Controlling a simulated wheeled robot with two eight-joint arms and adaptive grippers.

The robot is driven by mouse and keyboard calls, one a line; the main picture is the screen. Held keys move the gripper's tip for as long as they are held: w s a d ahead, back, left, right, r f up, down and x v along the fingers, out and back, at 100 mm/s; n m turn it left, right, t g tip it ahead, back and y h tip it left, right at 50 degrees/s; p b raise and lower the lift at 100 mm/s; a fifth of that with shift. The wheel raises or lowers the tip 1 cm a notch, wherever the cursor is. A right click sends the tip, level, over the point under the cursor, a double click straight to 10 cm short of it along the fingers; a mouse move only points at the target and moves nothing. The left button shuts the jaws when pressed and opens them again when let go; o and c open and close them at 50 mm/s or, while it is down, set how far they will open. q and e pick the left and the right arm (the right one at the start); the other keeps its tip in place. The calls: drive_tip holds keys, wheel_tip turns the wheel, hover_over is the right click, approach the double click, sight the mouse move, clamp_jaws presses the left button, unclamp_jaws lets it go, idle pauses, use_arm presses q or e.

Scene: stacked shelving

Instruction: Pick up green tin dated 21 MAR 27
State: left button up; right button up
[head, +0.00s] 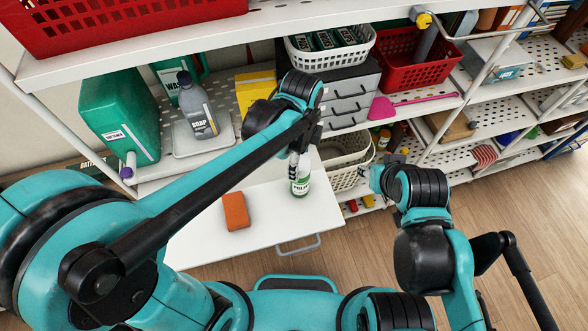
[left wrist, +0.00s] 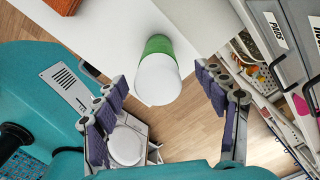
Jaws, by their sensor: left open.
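A green and white tin (head: 300,183) stands on a white pull-out board (head: 262,245), with its label facing me; I cannot read a date on it. My left gripper (head: 301,150) is just above the tin and partly covers its top. In the left wrist view the tin (left wrist: 157,70) shows its white end and green side between the two finger tips. The fingers of my left gripper (left wrist: 163,82) are apart, with a gap on both sides of the tin. My right gripper (head: 380,172) is to the right of the board, empty as far as I see; its fingers are unclear.
An orange block (head: 236,210) lies on the board left of the tin. Behind stand a grey soap bottle (head: 197,108), a green jug (head: 120,117) and grey drawers (head: 347,98). A white basket (head: 345,177) is right of the board. Open wooden floor lies at the right front.

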use_arm(q)
wheel_tip(320, 180, down, 7)
drive_tip(key=shift+s+d+f, duration=0.1)
drive_tip(key=shift+s+d, duration=0.05)
drive_tip(key=shift+s, duration=0.1)
drive_tip(key=c, duration=1.5)
